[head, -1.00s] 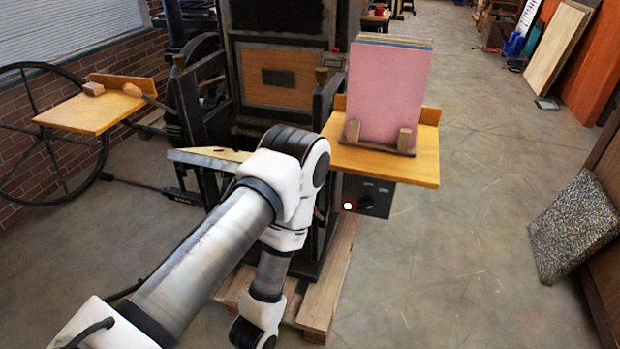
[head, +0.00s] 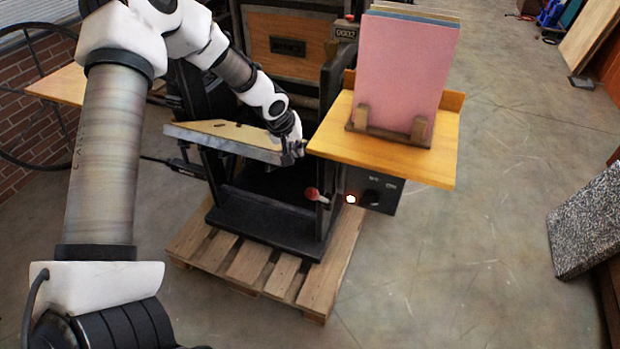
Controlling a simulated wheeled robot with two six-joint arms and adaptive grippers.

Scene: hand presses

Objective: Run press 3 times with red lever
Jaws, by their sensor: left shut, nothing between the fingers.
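The press (head: 288,47) is a dark machine with a wooden panel, standing on a pallet. The red lever (head: 312,193) shows low on its front right side, beside the lit switch box. A counter (head: 345,32) above reads 0002. My left arm reaches over from the left, and my left gripper (head: 293,152) is at the right end of the pale angled board, above and left of the red lever and apart from it. Its fingers are small in the picture and look shut and empty. My right gripper is out of view.
A wooden side table (head: 400,158) holds a rack of pink and blue sheets (head: 405,75). A switch box (head: 385,192) with a lit lamp hangs below it. A speckled block (head: 590,222) leans at the right. The floor right of the pallet (head: 275,275) is clear.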

